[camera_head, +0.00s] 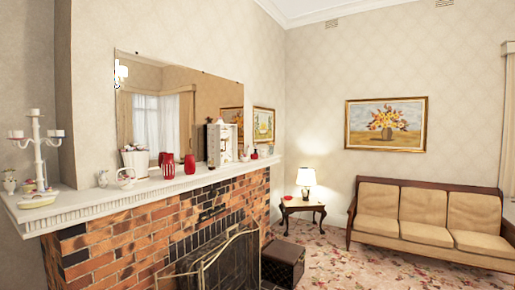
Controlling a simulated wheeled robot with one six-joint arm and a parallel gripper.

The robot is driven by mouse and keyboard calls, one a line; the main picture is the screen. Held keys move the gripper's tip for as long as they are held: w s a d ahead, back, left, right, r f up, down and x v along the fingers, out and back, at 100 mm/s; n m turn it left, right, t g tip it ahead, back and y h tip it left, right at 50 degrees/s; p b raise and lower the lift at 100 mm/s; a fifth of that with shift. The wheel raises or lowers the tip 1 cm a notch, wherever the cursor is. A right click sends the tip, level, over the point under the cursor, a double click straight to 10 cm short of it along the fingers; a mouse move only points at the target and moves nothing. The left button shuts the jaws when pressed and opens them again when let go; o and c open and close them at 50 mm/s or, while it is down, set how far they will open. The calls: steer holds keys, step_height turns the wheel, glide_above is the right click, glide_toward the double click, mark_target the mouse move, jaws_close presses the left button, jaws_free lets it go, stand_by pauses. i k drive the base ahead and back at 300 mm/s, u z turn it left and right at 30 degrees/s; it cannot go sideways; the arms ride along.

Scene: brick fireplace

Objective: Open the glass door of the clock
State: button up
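A pale, box-shaped object that looks like the clock (226,143) stands upright on the mantel shelf (90,211), in front of the wall mirror. It has a dark left side and a light front turned to the right. It is small and far off, so I cannot make out its glass door or whether that door is open or shut. Neither my gripper nor my arm shows in this view.
Red vases (168,166), a white bucket-like pot (135,160) and a white candelabra (39,150) stand on the mantel. A fire screen (210,265) fronts the brick fireplace. A dark box (284,262), a lamp table (302,206) and a sofa (425,222) stand farther right; patterned carpet lies between.

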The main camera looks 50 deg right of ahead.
mark_target(219, 139)
steer(key=z, duration=1.8)
steer(key=i, duration=2.9)
steer(key=u, duration=1.2)
steer(key=i, duration=0.85)
steer(key=u, duration=0.65)
